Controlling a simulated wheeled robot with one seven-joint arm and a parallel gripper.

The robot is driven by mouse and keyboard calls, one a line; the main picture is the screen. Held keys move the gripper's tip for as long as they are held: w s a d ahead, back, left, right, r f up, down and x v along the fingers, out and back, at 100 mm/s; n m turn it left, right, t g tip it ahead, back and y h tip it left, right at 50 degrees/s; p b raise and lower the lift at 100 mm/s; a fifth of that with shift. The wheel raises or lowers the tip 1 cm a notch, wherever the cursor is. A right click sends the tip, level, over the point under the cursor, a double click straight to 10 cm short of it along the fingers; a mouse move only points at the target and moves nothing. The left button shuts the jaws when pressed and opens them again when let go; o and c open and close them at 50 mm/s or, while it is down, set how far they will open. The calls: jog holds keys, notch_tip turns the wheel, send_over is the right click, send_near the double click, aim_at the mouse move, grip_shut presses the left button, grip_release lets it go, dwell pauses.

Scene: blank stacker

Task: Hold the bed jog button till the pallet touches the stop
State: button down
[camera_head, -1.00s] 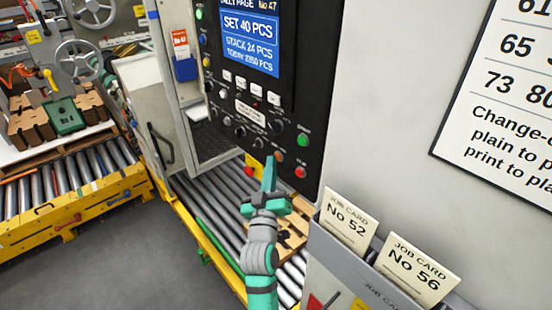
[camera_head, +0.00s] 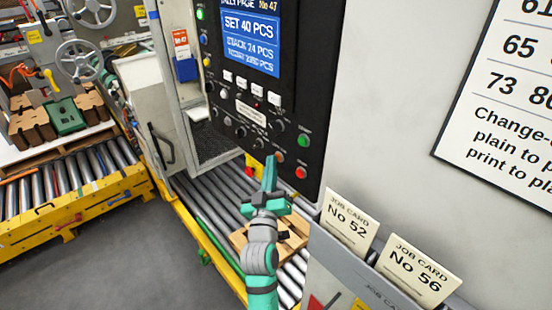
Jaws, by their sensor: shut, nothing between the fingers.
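The black control panel (camera_head: 225,60) carries a lit screen, knobs and coloured buttons. Near its lower edge are a brown-orange button (camera_head: 279,156), a green button (camera_head: 303,141) and a red button (camera_head: 300,172). My teal gripper (camera_head: 269,162) is shut and empty, pointing up at the panel's lower edge, just left of the brown-orange button. Whether its tip touches the panel or a button cannot be told. The wooden pallet (camera_head: 240,238) lies on the roller bed (camera_head: 215,200) below, partly hidden by my gripper and arm. I cannot make out the stop.
Job cards (camera_head: 347,222) stand in a grey holder at the lower right. A white chart (camera_head: 500,100) hangs on the wall. A second roller conveyor (camera_head: 70,180) with yellow rails and stacked cardboard blanks (camera_head: 35,122) is at the left. Grey floor is clear at the lower left.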

dwell(0.6)
jog(key=shift+s+a, duration=0.6)
jog(key=shift+s, duration=0.05)
jog(key=shift+s+a, duration=0.45)
jog(key=shift+a, duration=0.25)
jog(key=shift+s+a, duration=0.4)
jog(key=shift+a, duration=0.3)
jog(key=shift+s+a, duration=0.45)
jog(key=shift+a, duration=0.25)
jog(key=shift+a, duration=0.1)
jog(key=shift+s+d, duration=0.1)
jog(key=shift+d, duration=0.15)
jog(key=shift+a, duration=0.2)
jog(key=shift+d+f, duration=0.1)
